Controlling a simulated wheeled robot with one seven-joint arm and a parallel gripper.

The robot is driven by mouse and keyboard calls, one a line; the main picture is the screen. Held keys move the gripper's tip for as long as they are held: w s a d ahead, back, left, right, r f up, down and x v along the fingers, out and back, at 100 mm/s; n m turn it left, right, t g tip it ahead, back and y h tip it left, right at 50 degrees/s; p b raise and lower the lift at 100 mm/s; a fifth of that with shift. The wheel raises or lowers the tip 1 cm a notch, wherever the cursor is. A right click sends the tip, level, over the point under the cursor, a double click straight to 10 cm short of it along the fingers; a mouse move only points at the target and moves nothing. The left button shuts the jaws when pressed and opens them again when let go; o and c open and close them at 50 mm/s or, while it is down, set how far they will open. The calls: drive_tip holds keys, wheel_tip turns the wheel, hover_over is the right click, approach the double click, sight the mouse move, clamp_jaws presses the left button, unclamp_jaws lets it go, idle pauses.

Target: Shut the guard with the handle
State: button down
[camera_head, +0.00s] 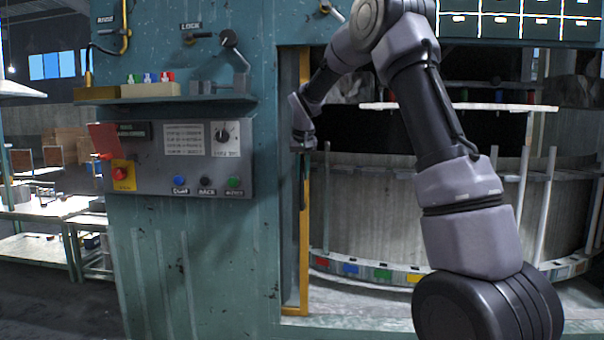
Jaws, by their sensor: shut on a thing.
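The guard (303,255) shows as a narrow upright yellow-edged frame at the left side of the machine's opening. The opening to its right is uncovered. A dark upright handle (302,190) is on the guard. My gripper (302,149) is at the upper part of the handle and is shut on it. The fingers are small and partly hidden by my gripper's own body, so the exact contact is hard to see. My arm reaches across the front of the opening from the lower right.
A control panel (180,158) with buttons and a red flap (103,138) juts from the teal cabinet (205,270), left of the opening. A shelf (165,99) sits above it. Inside the opening is a large round drum (420,215) with upright rods.

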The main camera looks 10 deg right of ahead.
drive_tip(key=shift+d, duration=0.15)
idle(0.8)
drive_tip(key=s+d, duration=0.6)
drive_tip(key=d, duration=1.4)
drive_tip(key=s+d, duration=0.7)
drive_tip(key=d, duration=1.4)
drive_tip(key=s+d, duration=0.7)
drive_tip(key=d, duration=1.4)
drive_tip(key=shift+s+d, duration=0.2)
drive_tip(key=shift+s, duration=0.05)
drive_tip(key=shift+r, duration=0.1)
drive_tip(key=c, duration=0.8)
unclamp_jaws()
drive_tip(key=shift+d, duration=0.2)
drive_tip(key=shift+a, duration=0.1)
drive_tip(key=v, duration=1)
drive_tip(key=shift+s+r, duration=0.2)
drive_tip(key=shift+r, duration=0.05)
